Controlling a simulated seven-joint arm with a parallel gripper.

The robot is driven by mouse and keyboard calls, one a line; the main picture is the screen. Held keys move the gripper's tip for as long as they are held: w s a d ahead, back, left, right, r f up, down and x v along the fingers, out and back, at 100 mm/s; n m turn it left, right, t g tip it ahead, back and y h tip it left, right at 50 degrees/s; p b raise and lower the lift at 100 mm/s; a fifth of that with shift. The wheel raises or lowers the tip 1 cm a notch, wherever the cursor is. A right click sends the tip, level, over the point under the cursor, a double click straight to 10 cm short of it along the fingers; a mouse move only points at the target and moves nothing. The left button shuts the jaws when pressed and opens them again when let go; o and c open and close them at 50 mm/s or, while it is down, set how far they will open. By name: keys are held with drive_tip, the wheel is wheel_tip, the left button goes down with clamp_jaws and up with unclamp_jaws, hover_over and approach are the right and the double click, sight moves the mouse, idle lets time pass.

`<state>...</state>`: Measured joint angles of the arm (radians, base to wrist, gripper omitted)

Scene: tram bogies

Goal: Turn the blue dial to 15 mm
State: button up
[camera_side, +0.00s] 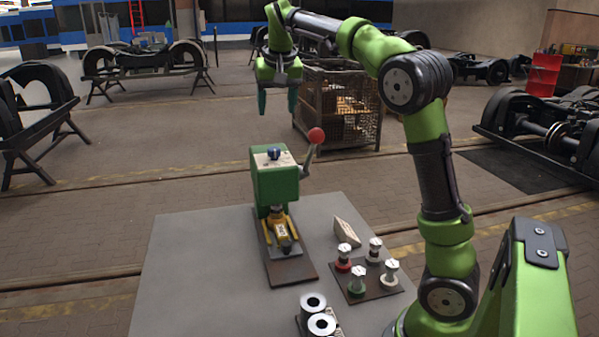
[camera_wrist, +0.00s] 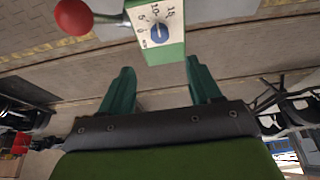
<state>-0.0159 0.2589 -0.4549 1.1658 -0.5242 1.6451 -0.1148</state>
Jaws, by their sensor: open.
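The blue dial (camera_side: 274,153) sits on a white scale plate on top of the green press (camera_side: 272,183). In the wrist view the dial (camera_wrist: 159,33) shows near the top edge, with the marks 5, 10 and 15 around it. Where its pointer stands is too small to tell. My gripper (camera_side: 277,100) is above the press with its fingers pointing down. It is open and empty, apart from the dial. In the wrist view the two green fingers (camera_wrist: 158,70) are spread wide, with the dial beyond their tips.
A lever with a red ball (camera_side: 316,135) rises at the press's right side; the ball shows at upper left in the wrist view (camera_wrist: 73,16). A board with several knobbed tools (camera_side: 368,280) and metal rings (camera_side: 318,312) stand on the grey table (camera_side: 190,260). The table's left is clear.

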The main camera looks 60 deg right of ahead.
drive_tip(key=s+a+f+n+t+y, duration=0.1)
drive_tip(key=s+a+f+n+y, duration=0.1)
drive_tip(key=s+a+f, duration=0.3)
drive_tip(key=s+a+f+n+t+y, duration=0.2)
drive_tip(key=s+a+f, duration=0.4)
drive_tip(key=s+a, duration=0.4)
drive_tip(key=a+y, duration=0.1)
drive_tip(key=a, duration=0.2)
drive_tip(key=shift+a+f, duration=0.2)
drive_tip(key=shift+a, duration=0.2)
drive_tip(key=shift+s, duration=0.1)
